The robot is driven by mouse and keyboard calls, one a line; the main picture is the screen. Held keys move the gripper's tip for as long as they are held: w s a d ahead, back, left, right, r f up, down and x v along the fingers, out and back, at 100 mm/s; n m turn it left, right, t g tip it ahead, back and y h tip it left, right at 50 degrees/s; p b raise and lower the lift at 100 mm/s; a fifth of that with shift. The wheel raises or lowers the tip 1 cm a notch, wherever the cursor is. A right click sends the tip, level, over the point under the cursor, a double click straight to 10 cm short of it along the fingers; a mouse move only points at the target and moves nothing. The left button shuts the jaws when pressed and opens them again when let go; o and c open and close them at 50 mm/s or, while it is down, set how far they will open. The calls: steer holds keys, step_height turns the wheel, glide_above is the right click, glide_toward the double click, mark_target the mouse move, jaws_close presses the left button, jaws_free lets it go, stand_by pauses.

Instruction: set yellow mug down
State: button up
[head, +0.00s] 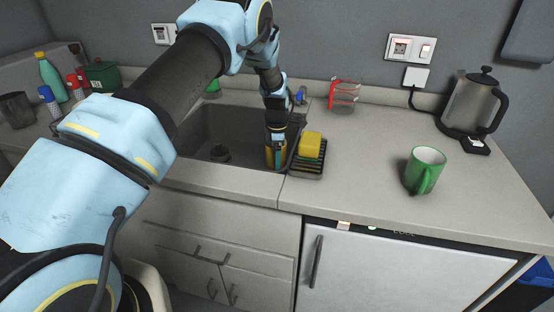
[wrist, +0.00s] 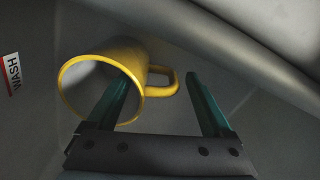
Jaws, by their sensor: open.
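The yellow mug (wrist: 104,80) lies on its side in the sink, with its open mouth toward the lower left of the wrist view. Its handle (wrist: 164,80) points right, between my fingers. My gripper (wrist: 164,95) is open, with one finger overlapping the mug's rim and body and the other apart to the right of the handle. In the head view, my gripper (head: 276,150) reaches down into the right end of the sink, and only a bit of yellow shows there. Whether a finger touches the mug I cannot tell.
The grey sink (head: 190,165) surrounds my gripper with its walls. A black rack (head: 308,168) with a yellow sponge (head: 310,143) stands at the sink's right edge. A green mug (head: 424,172) and a kettle (head: 470,105) stand farther right. The counter (head: 365,185) between rack and green mug is clear.

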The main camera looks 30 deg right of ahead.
steer(key=shift+r+b, duration=0.4)
steer(key=shift+r, duration=0.1)
step_height(320, 180, up, 11)
steer(key=b, duration=0.3)
steer(key=shift+b, duration=0.4)
steer(key=shift+r, duration=0.1)
